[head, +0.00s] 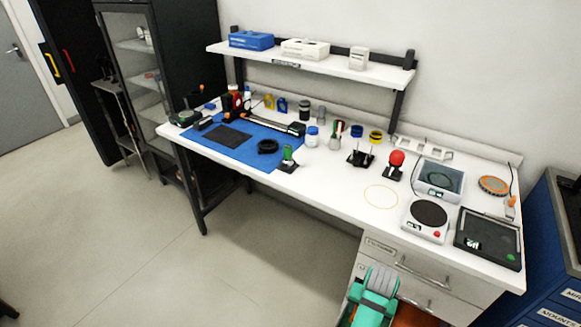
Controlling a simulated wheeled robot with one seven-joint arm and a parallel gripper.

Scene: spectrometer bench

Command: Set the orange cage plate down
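Part of my own arm, teal and grey, shows at the bottom edge in front of the drawers. The fingers of my gripper cannot be made out, so I cannot see what it holds. A plain orange patch (412,317) beside the arm is cut off by the bottom edge; I cannot tell whether it is the orange cage plate. Small orange parts (235,104) stand at the back of the blue mat (215,155), by a dark rail. A round orange-rimmed grey disc (493,185) lies at the bench's right end.
The white bench (335,192) has clear room around a thin yellow ring outline (381,196). A shelf (320,70) hangs above.

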